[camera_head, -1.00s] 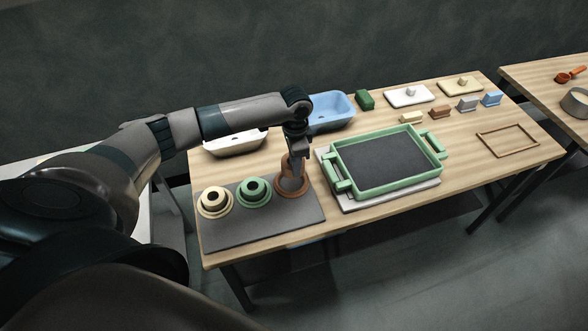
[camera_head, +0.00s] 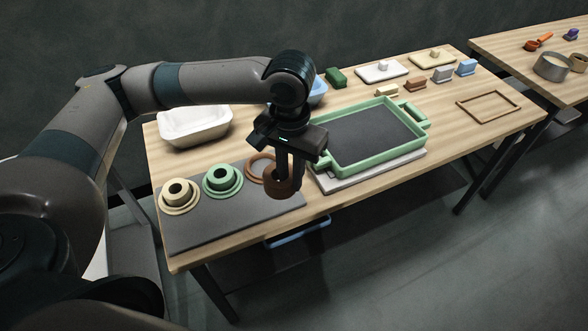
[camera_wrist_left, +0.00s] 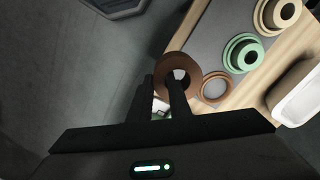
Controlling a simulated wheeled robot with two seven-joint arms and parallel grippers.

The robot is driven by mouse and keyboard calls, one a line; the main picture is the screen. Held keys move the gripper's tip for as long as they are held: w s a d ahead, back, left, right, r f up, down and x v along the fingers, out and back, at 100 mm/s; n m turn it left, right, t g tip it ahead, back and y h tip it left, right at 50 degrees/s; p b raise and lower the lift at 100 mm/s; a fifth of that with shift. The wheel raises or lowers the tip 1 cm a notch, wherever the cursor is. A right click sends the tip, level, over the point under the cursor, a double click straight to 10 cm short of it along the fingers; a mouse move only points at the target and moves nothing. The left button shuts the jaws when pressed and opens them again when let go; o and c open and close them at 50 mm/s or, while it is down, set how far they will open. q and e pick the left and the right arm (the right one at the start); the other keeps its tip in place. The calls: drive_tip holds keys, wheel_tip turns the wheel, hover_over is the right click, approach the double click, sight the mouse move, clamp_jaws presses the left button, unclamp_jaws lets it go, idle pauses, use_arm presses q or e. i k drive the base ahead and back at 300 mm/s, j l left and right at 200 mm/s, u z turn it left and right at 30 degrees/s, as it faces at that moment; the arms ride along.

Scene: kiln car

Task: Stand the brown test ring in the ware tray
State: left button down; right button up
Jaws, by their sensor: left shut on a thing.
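My left gripper (camera_head: 287,178) is shut on the brown test ring (camera_head: 277,187), holding it at the right end of the grey mat, apart from its round brown base (camera_head: 259,165). In the left wrist view the ring (camera_wrist_left: 166,72) is around one finger of the gripper (camera_wrist_left: 165,88), and the base (camera_wrist_left: 216,88) lies to its right. The ware tray (camera_head: 350,167) is green with raised walls, end handles and a dark floor. It stands empty on a pale board, just right of my gripper. My right gripper is not in view.
A cream ring (camera_head: 178,193) and a green ring (camera_head: 222,179) sit on the grey mat (camera_head: 215,222). A white basin (camera_head: 195,128) and a partly hidden blue basin (camera_head: 318,92) stand behind. Several small blocks and a wooden frame (camera_head: 488,106) lie beyond the tray.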

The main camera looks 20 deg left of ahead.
sight(396, 134)
drive_tip(key=i+l, duration=0.15)
drive_tip(key=i, duration=0.2)
drive_tip(key=i+l, duration=0.15)
drive_tip(key=i, duration=0.25)
drive_tip(key=i+l+z, duration=0.1)
drive_tip(key=i, duration=0.25)
